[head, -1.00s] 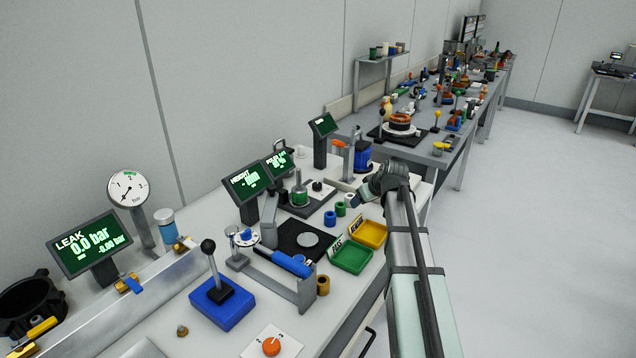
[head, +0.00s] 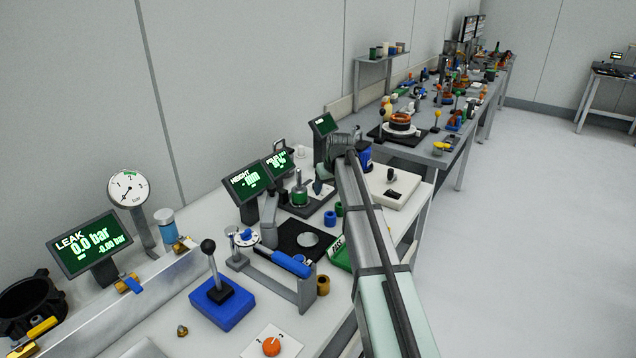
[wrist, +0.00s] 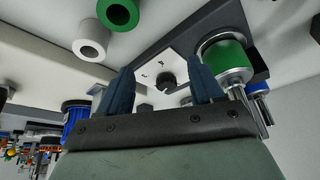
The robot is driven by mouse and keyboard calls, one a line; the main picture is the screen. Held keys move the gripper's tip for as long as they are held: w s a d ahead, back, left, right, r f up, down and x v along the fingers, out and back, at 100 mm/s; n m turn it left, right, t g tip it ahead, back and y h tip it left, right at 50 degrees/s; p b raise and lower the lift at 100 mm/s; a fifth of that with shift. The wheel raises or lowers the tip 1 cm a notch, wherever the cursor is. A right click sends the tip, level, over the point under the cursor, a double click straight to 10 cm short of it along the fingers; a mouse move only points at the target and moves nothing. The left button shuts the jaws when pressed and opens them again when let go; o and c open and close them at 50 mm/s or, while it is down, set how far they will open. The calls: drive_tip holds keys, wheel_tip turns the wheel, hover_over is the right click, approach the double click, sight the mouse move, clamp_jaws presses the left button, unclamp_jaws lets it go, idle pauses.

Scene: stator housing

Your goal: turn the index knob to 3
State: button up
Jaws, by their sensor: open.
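A small black knob (wrist: 165,78) sits on a white plate (wrist: 150,66) with dark markings, too small to read surely. In the wrist view the knob shows between the two dark blue fingers of my gripper (wrist: 162,68), which are open and apart from each other. I cannot tell how far the knob is below the fingertips. In the head view my gripper (head: 318,187) is just right of the green cylinder on its post (head: 299,195) and hides the black knob. An orange knob (head: 271,346) on a numbered white plate is at the near edge, far from my gripper.
A green-banded cylinder (wrist: 225,55) stands close to the right finger. A green ring (wrist: 118,12) and a white ring (wrist: 91,38) lie to the left. Display screens (head: 246,183) stand behind. My arm covers part of the green tray (head: 340,254).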

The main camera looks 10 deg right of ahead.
drive_tip(key=w, duration=0.2)
drive_tip(key=w+a, duration=0.1)
drive_tip(key=w, duration=0.4)
drive_tip(key=shift+w+a, duration=0.35)
drive_tip(key=shift+w, duration=0.05)
drive_tip(key=shift+f, duration=0.75)
drive_tip(key=shift+w+f, duration=0.2)
drive_tip(key=shift+f, duration=0.5)
drive_tip(key=shift+c, duration=0.5)
drive_tip(key=c, duration=1)
drive_tip(key=shift+o, duration=0.2)
